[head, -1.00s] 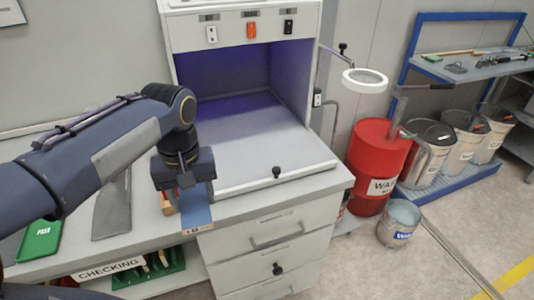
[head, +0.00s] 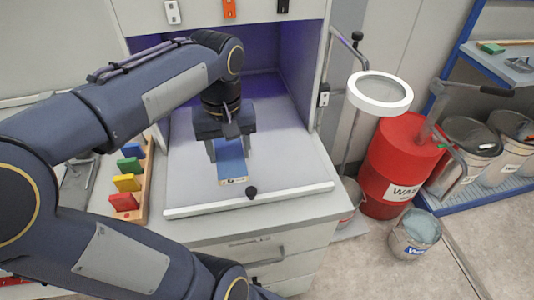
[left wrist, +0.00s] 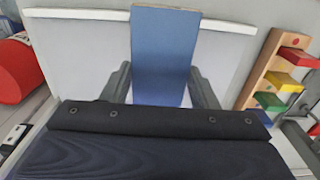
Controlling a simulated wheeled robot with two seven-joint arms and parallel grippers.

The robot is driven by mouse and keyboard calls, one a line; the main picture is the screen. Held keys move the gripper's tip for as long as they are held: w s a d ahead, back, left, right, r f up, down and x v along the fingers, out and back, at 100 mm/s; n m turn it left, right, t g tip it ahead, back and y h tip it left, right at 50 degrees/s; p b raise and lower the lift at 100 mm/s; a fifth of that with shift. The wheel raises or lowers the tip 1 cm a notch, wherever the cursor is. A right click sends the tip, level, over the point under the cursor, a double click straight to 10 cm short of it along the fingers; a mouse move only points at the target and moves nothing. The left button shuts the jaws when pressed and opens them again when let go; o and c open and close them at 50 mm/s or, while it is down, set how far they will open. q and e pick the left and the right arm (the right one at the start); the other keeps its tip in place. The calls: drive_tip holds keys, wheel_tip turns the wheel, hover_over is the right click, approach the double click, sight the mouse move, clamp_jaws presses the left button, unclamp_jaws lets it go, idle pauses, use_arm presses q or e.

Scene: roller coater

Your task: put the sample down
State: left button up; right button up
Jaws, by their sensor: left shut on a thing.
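The sample is a flat blue panel (head: 231,160) with a pale labelled lower edge. My left gripper (head: 229,150) is shut on it, with one finger on each side edge. It is over the front part of the booth's pale floor (head: 287,150); I cannot tell whether the panel touches the floor. In the left wrist view the panel (left wrist: 163,55) stands between the two fingers (left wrist: 162,88), over the pale floor. My right gripper is not in view.
A wooden rack (head: 147,185) with several coloured blocks stands left of the booth floor. A black knob (head: 252,191) sits at the floor's front edge. A ring lamp (head: 380,92) and a red drum (head: 392,165) stand right. The booth floor right of the panel is clear.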

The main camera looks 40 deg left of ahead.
use_arm(q)
drive_tip(key=w+d+f, duration=0.1)
drive_tip(key=w+f, duration=0.2)
drive_tip(key=w, duration=0.4)
hover_over(272, 169)
drive_tip(key=f, duration=0.2)
drive_tip(key=f+p, duration=0.1)
drive_tip(key=f, duration=0.2)
drive_tip(key=shift+s+a+f, duration=0.1)
drive_tip(key=shift+s+f, duration=0.1)
drive_tip(key=shift+f, duration=0.05)
drive_tip(key=shift+w+f, duration=0.15)
drive_tip(key=shift+f, duration=0.75)
drive_tip(key=shift+w+f, duration=0.1)
drive_tip(key=shift+f, duration=0.8)
drive_tip(key=shift+f, duration=0.2)
drive_tip(key=o, duration=1)
